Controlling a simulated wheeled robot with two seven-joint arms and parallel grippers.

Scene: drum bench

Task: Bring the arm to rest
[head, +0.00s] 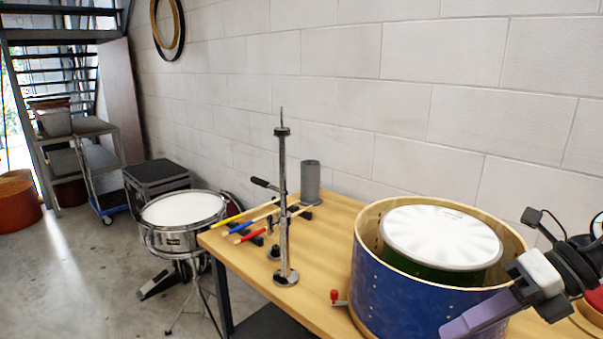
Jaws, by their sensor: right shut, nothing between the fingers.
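My right gripper (465,322) comes in from the right edge, with its shut, empty fingers pointing down and left. In the picture it overlaps the lower right of the blue drum shell (415,302); I cannot tell whether it touches the shell. The shell stands on the wooden bench (328,238) with its open top up. A smaller drum with a white head (440,236) and a green side sits inside it. My left gripper is out of view.
A metal stand (283,225) rises near the bench's left end, beside several coloured sticks (250,229) and a grey cylinder (310,182). A red-knobbed part (336,297) is by the shell. A snare drum (182,220) stands left of the bench. A block wall (350,90) is behind.

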